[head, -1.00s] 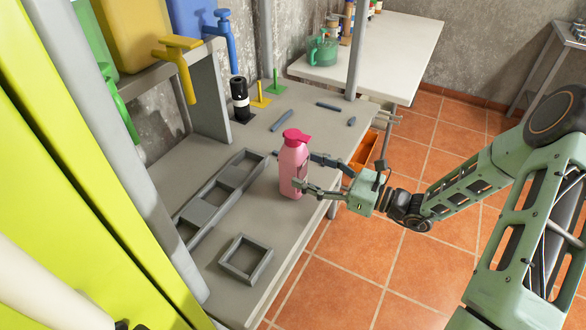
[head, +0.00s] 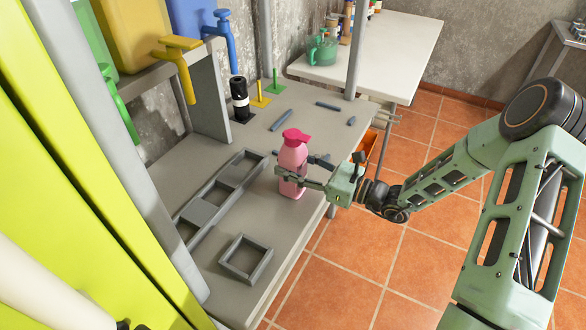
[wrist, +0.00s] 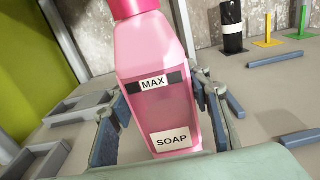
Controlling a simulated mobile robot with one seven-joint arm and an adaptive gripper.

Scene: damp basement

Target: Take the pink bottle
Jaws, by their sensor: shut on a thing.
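The pink bottle (head: 292,160) stands upright on the grey worktop, near its right edge, with a darker pink-red cap. In the wrist view the bottle (wrist: 160,90) fills the middle and carries labels reading MAX and SOAP. My gripper (head: 294,172) reaches in from the right and is shut on the bottle, one finger on each side of its body. In the wrist view the fingers of my gripper (wrist: 168,110) flank the bottle. The bottle's base seems to rest on the worktop; I cannot tell of any gap.
A grey divided tray (head: 243,171) lies left of the bottle and a square grey frame (head: 231,273) lies in front. A post (head: 358,50) rises near the white table (head: 410,40).

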